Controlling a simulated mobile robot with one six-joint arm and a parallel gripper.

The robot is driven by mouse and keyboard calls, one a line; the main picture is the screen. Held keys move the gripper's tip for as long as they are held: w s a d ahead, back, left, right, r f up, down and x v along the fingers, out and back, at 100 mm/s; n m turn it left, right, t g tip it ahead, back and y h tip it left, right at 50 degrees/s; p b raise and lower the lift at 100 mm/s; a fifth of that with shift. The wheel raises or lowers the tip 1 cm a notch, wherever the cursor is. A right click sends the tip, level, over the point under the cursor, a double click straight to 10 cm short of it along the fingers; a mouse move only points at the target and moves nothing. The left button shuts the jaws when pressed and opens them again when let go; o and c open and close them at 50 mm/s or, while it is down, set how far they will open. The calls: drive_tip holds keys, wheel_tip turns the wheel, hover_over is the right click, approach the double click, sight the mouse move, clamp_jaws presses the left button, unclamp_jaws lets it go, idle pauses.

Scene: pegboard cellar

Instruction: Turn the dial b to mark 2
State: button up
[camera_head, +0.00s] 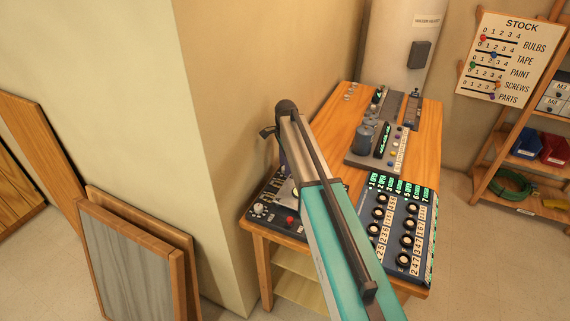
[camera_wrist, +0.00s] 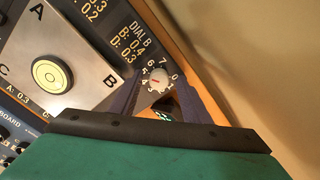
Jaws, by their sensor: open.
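Dial b (camera_wrist: 158,80) is a small round white knob with a red pointer mark, at upper centre in the wrist view. A ring of numbers surrounds it, and "DIAL B" is printed beside it. The pointer lies toward the 4 side of the ring; its exact mark is too small to tell. My gripper (camera_wrist: 161,90) is open, with one dark finger on each side of the dial. I cannot tell whether either finger touches it. In the head view my arm covers part of the control panel (camera_head: 262,199) at the table's left end, and the dial cannot be made out.
A pale plate with a round yellow-green bubble level (camera_wrist: 52,74) sits left of the dial. A panel of black knobs (camera_head: 405,228) is on the table (camera_head: 341,131), right of my arm. A grey device (camera_head: 362,136) stands farther back. The wall is close on the left.

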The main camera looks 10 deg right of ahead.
drive_tip(key=shift+f, duration=0.1)
drive_tip(key=shift+c, duration=0.4)
drive_tip(key=c, duration=1)
drive_tip(key=shift+o, duration=0.2)
